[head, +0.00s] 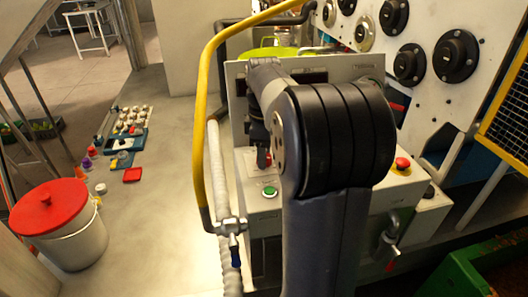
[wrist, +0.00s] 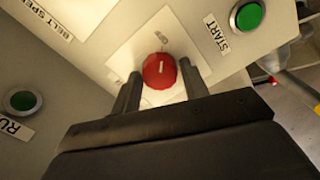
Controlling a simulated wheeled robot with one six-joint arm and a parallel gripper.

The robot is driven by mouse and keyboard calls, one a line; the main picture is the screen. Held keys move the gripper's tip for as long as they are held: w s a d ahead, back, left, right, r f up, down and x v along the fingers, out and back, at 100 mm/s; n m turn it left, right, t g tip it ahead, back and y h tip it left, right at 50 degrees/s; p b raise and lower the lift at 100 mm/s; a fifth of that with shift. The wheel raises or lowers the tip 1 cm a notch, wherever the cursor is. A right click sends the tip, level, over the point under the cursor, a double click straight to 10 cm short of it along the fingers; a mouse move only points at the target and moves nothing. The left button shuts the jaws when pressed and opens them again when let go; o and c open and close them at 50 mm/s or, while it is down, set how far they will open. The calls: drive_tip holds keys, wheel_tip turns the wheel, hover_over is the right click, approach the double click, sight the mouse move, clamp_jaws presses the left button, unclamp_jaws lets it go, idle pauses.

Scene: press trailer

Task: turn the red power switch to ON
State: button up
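The red power switch (wrist: 159,72) is a round red knob with a small pale mark, on a white square plate (wrist: 135,48) in the wrist view. My gripper (wrist: 163,88) has one dark finger on each side of the knob. The fingers are apart, with narrow gaps beside the knob, so it looks open around it. In the head view my gripper (head: 263,160) points down at the panel, and a bit of red shows beside its fingertips. The knob is mostly hidden there, and its ON/OFF markings are not readable.
A green START button (wrist: 249,15) sits right of the switch, and another green button (wrist: 22,100) is at the left. In the head view, a red button (head: 403,163) is right of my arm.

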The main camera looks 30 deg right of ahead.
drive_tip(key=c, duration=0.6)
drive_tip(key=shift+o, duration=0.2)
drive_tip(key=shift+r+m, duration=0.1)
drive_tip(key=shift+m, duration=0.2)
drive_tip(key=shift+r+m+p, duration=0.1)
drive_tip(key=shift+m+p, duration=0.8)
drive_tip(key=shift+p, duration=0.1)
drive_tip(key=m+p, duration=0.2)
drive_tip(key=m, duration=0.2)
drive_tip(key=shift+m, duration=0.3)
drive_tip(key=m+p, duration=0.2)
drive_tip(key=m, duration=0.3)
drive_tip(key=m+p, duration=0.1)
drive_tip(key=m, duration=0.4)
drive_tip(key=shift+m+p, duration=0.4)
